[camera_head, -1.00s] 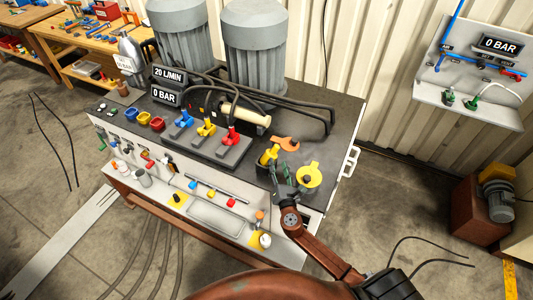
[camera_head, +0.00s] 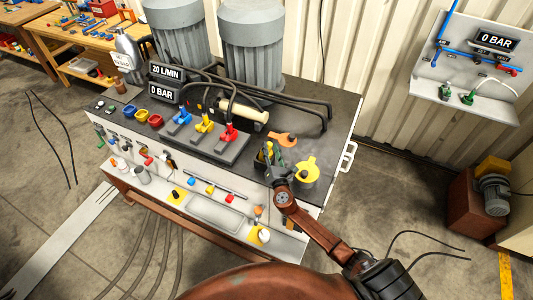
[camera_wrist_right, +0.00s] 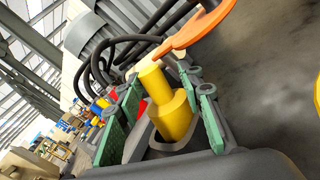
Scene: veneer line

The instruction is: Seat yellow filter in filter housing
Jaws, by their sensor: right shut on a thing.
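The yellow filter (camera_wrist_right: 176,118), a stepped cylinder with a narrower top, stands between the green-padded fingers of my right gripper (camera_wrist_right: 165,120) in the right wrist view. In the head view my right gripper (camera_head: 275,166) is over the right end of the dark bench top, shut on the filter. The filter (camera_head: 261,157) shows there only in part, behind the fingers. My left gripper is out of view.
An orange hooked tool (camera_head: 284,139) lies close behind the gripper and also shows in the wrist view (camera_wrist_right: 200,31). Coloured valves (camera_head: 204,124) and black hoses are to the left. A lower shelf (camera_head: 211,214) holds small parts. Open floor is at right.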

